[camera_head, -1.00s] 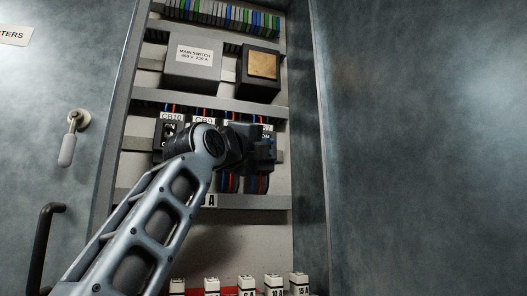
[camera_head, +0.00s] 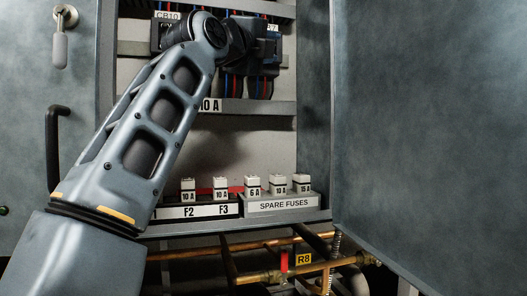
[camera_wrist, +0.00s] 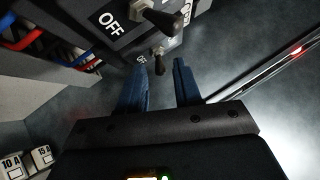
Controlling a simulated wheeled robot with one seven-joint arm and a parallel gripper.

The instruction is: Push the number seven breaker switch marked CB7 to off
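The row of breakers runs across the cabinet in the head view, with the CB10 label (camera_head: 167,15) at left. At its right end a label ending in 7 (camera_head: 272,28) partly shows, likely CB7. My gripper (camera_head: 262,45) is in front of that end and hides most of the breakers. In the wrist view my gripper (camera_wrist: 162,76) has its two blue fingers apart. A small dark toggle lever (camera_wrist: 158,63) appears between or just beyond the fingertips, beside an OFF mark. A larger lever (camera_wrist: 158,16) is above it, beside a bigger OFF mark. Contact is unclear.
Red, blue and black wires (camera_wrist: 35,35) hang below the breakers. A fuse shelf with a SPARE FUSES label (camera_head: 283,204) is lower down. The open cabinet door (camera_head: 430,120) stands close on the right. Copper pipes (camera_head: 200,254) run below the shelf.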

